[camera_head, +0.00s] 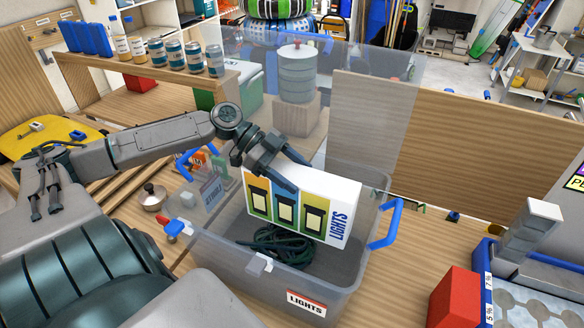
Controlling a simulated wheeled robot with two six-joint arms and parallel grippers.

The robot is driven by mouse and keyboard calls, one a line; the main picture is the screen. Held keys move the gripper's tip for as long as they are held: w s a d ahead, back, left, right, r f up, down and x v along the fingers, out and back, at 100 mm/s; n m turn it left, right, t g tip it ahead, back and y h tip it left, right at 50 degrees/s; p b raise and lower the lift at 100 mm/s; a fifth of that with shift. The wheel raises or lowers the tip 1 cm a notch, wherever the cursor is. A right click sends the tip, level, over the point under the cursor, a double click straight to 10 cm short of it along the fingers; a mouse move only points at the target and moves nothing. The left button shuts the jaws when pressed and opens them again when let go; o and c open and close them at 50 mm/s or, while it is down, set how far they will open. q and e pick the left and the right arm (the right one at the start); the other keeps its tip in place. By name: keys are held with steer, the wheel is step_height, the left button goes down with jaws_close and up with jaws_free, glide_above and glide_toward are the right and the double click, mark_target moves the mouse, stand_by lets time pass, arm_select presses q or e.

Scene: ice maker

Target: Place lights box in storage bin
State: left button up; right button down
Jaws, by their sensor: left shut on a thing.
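The lights box (338,188) is a white carton with a green and yellow front and the word LIGHTS. It is tilted and sits over the storage bin, its lower part within the bin's outline. My left gripper (290,172) is shut on its upper left edge. The storage bin (225,257) is clear grey plastic with blue handles and a LIGHTS label on its front. A dark green coil of cable (282,246) lies inside it. Whether the box touches the bin's floor or wall I cannot tell. My right gripper is not in view.
A clear upright lid or panel (375,110) stands behind the bin. A red block (454,297) and a blue-sided tray (535,300) are at the lower right. A small metal pot (152,198) is left of the bin. Cans (193,57) stand on a back-left shelf.

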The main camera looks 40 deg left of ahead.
arm_select(q)
step_height(320, 180, down, 6)
steer(key=shift+r+p, duration=0.2)
steer(key=shift+p, duration=0.2)
steer(key=o, duration=1.3)
steer(key=shift+s+f, duration=0.1)
steer(key=shift+f, duration=0.05)
steer(key=shift+c, duration=0.2)
steer(key=o, duration=0.4)
